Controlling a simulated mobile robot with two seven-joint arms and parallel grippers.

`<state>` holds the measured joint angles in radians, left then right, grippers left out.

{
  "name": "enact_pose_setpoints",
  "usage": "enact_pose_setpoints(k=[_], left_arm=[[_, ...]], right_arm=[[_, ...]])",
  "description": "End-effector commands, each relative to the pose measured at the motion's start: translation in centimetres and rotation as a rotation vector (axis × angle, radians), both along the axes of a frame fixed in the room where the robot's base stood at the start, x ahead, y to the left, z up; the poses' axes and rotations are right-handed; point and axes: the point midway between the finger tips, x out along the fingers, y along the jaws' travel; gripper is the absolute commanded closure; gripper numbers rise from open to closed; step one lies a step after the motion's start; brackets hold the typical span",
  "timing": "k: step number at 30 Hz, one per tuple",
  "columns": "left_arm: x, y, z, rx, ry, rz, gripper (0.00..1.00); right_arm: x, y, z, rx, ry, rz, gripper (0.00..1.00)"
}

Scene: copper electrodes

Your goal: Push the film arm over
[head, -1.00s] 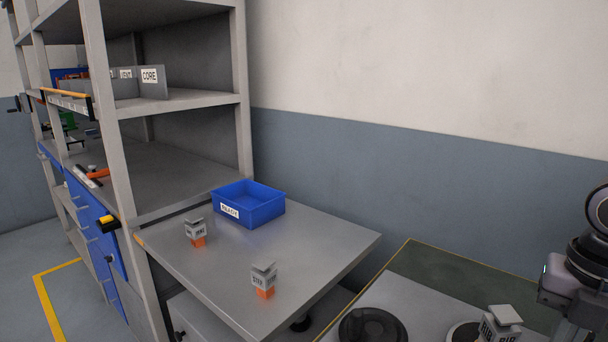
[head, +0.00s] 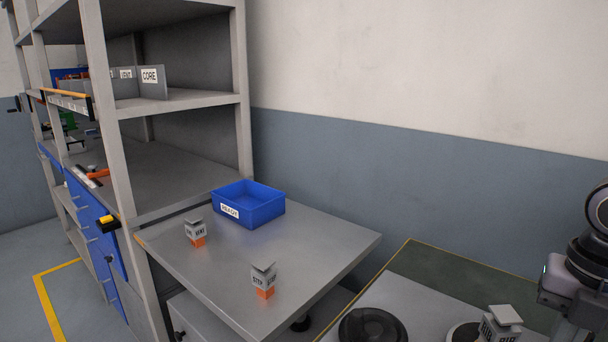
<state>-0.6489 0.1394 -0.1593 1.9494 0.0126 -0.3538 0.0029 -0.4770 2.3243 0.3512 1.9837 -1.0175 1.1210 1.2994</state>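I cannot make out a film arm in the head view. Part of my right arm (head: 580,265) shows at the right edge, but its gripper is outside the picture. My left gripper is not in view. A grey labelled block with a flat cap (head: 500,323) stands at the bottom right, cut off by the lower edge.
A blue READY bin (head: 248,204) sits at the back of the metal table (head: 325,240). A grey shelf unit (head: 120,150) with CORE-labelled dividers stands at left. A round black disc (head: 372,327) lies on the right-hand bench (head: 420,300). The table's middle is clear.

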Motion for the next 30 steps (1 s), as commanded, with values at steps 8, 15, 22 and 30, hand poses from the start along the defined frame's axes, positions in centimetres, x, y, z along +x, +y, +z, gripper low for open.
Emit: enact_pose_setpoints(k=[8,15,22,30], left_arm=[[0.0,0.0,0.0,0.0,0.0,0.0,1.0],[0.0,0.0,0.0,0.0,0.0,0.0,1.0],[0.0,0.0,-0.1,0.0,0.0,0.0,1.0],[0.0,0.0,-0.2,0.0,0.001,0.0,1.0]], right_arm=[[0.0,0.0,0.0,0.001,0.001,0.0,1.0],[0.0,0.0,0.0,0.001,0.001,0.0,1.0],[-0.3,-0.5,0.0,0.001,-0.001,-0.001,1.0],[-0.8,-1.2,0.0,-0.002,-0.001,0.0,1.0]])
